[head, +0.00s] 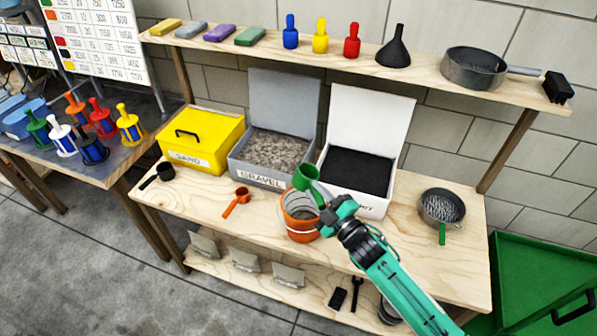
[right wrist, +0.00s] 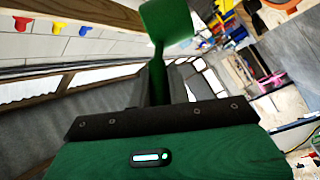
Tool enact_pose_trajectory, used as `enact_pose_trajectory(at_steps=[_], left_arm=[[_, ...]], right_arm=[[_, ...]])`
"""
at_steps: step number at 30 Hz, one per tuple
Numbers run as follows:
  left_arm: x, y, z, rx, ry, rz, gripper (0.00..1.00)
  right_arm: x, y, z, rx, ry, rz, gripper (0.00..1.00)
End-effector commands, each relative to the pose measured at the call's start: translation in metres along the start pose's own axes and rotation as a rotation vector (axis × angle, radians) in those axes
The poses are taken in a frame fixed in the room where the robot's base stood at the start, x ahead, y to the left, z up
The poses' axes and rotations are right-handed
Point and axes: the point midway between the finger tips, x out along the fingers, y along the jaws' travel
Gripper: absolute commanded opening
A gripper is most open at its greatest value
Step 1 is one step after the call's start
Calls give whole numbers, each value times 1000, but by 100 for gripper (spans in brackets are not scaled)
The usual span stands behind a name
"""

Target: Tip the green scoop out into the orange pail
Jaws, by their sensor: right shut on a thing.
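The green scoop (head: 306,177) is above the orange pail (head: 300,225) on the workbench. My right gripper (head: 327,204) is shut on the scoop's handle, just over the pail's right side. In the right wrist view the scoop (right wrist: 168,22) extends out from between the jaws (right wrist: 158,85). The scoop looks tilted; its contents cannot be made out. The pail's inside is partly hidden by the scoop and gripper. My left gripper is not in view.
Behind the pail stand an open gravel box (head: 275,150), an open box of dark material (head: 357,170) and a closed yellow sand box (head: 201,140). An orange scoop (head: 236,201) and a black scoop (head: 160,175) lie left; a sieve (head: 441,208) lies right.

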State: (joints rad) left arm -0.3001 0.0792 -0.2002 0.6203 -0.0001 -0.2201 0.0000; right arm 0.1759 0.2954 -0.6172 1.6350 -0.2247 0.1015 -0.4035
Motion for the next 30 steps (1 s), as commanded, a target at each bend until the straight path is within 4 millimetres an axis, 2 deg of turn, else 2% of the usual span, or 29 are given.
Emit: enact_pose_trajectory(at_steps=[1,15,30], left_arm=[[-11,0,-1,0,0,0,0],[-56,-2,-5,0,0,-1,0],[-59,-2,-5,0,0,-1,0]], right_arm=[[1,6,-4,-30,-5,-14,0],[2,11,-7,-296,-51,-141,0],[1,8,-5,-342,-60,-163,0]])
